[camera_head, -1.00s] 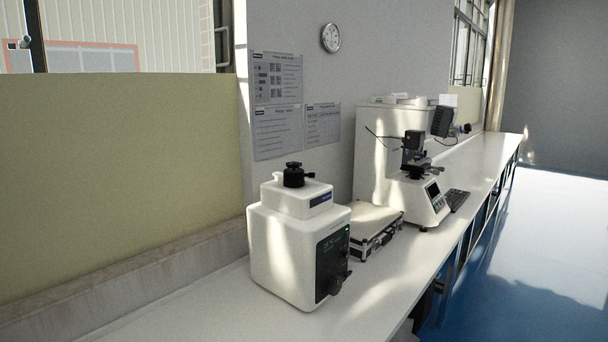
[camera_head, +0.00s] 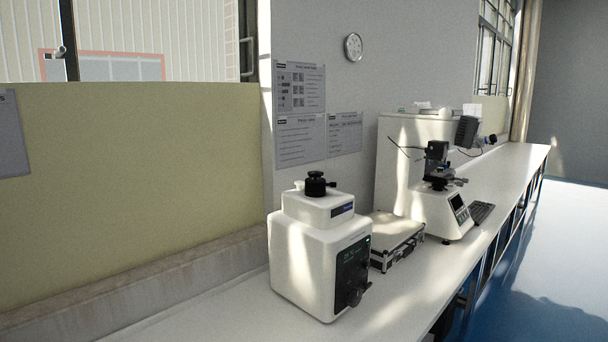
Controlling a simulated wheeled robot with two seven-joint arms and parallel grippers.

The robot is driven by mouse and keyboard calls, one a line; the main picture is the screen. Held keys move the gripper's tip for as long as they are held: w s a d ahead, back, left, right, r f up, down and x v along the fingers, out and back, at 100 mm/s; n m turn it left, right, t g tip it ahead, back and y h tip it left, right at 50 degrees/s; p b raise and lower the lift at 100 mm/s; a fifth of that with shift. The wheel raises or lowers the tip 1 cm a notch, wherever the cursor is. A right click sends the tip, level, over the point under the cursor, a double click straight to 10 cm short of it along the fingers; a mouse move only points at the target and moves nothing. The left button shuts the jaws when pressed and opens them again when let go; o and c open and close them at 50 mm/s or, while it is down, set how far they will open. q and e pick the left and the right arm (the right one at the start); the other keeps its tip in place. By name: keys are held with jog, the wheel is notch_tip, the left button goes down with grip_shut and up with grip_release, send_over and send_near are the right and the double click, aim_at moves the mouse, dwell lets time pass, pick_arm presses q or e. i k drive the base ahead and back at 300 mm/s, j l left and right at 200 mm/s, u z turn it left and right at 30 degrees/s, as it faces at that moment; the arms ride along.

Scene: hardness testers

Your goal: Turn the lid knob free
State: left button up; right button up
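A white box-shaped machine (camera_head: 305,255) stands on the bench. It has a stepped lid (camera_head: 318,208) on top and a dark front panel with a small green-lit display and a black dial (camera_head: 356,291). A black lid knob (camera_head: 316,184) sits on top of the lid, with a small black piece sticking out to its right. Neither of my grippers is in view, and nothing touches the knob.
The white bench (camera_head: 399,306) runs from the lower left to the back right. A case (camera_head: 397,238) lies beside the machine, and a tester with a microscope head (camera_head: 441,207) stands beyond it. A wall is behind; the bench in front is clear.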

aim_at(315, 174)
jog(key=l+u, duration=0.1)
jog(key=u, duration=0.35)
jog(key=i+l+u, duration=0.1)
jog(key=u, duration=0.35)
jog(key=l+u, duration=0.15)
jog(key=u, duration=0.25)
jog(key=l+u, duration=0.15)
jog(key=u, duration=0.3)
jog(key=k+l+u, duration=0.1)
jog(key=l+u, duration=0.15)
jog(key=l, duration=0.3)
jog(key=k+l+u, duration=0.15)
jog(key=l+u, duration=0.15)
jog(key=l, duration=0.2)
jog(key=k+l+u, duration=0.25)
jog(key=l, duration=0.2)
jog(key=k+l+u, duration=0.3)
jog(key=l, duration=0.15)
jog(key=k+l+u, duration=0.25)
jog(key=l, duration=0.15)
